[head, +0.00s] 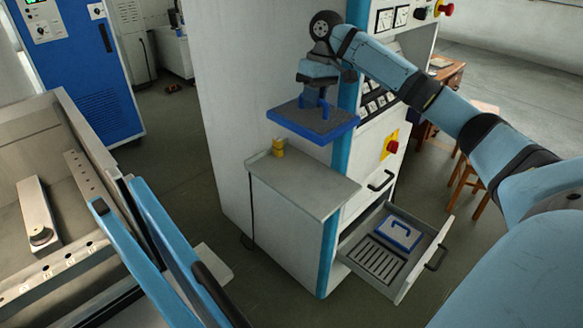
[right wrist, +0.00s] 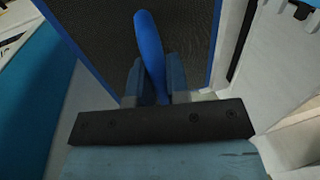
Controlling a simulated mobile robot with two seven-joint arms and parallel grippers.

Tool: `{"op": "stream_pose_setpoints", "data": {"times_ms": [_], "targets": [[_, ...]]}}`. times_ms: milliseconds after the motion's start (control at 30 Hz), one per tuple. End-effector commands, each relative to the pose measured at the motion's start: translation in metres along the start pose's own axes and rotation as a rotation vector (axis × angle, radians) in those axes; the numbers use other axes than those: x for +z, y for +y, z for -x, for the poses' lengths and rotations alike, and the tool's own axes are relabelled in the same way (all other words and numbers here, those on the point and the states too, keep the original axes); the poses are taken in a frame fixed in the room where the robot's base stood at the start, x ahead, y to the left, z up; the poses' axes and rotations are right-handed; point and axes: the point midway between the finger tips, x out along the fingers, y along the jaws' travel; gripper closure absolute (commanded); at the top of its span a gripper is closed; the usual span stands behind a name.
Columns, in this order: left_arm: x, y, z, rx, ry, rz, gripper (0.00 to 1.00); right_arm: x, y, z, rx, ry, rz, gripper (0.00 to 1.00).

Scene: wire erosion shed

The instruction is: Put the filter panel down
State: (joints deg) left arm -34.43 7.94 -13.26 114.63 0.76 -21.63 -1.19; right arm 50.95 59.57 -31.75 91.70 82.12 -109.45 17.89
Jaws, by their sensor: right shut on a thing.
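The filter panel (head: 308,121), a dark grey mesh slab in a blue frame with a blue handle, hangs roughly level above a small grey side shelf (head: 315,192). My right gripper (head: 322,90) is shut on its handle. In the right wrist view the blue handle (right wrist: 150,48) stands between the fingers (right wrist: 150,82), with the dark mesh (right wrist: 100,28) behind. The panel is apart from the shelf. A second blue-framed panel (head: 400,239) with a handle lies in the open drawer (head: 352,261) below. My left gripper is not in view.
The tall white cabinet (head: 245,100) rises behind. The open drawer also has a slotted area (head: 376,259). A machine tank (head: 50,125) stands at left.

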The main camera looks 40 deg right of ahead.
Motion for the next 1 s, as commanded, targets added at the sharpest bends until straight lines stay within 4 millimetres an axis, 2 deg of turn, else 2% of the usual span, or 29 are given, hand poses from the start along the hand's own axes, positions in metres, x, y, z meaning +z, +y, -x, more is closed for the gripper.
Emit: {"op": "stream_pose_setpoints", "data": {"times_ms": [167,300,500,633,833,1000], "targets": [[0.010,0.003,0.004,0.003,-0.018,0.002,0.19,0.001,0.005,-0.026,0.001,-0.004,-0.001,1.00],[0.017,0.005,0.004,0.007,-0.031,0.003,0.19,0.001,0.013,-0.064,0.001,-0.007,-0.002,1.00],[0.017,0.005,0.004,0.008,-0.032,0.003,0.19,0.001,0.022,-0.113,0.001,-0.004,-0.002,1.00],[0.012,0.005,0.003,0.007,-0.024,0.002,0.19,0.001,0.026,-0.133,0.000,-0.002,0.000,1.00],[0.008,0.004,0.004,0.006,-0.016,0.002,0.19,0.000,0.029,-0.149,0.001,-0.001,-0.001,1.00],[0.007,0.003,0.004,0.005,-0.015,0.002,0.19,0.001,0.035,-0.179,0.001,-0.003,-0.001,1.00]]}}
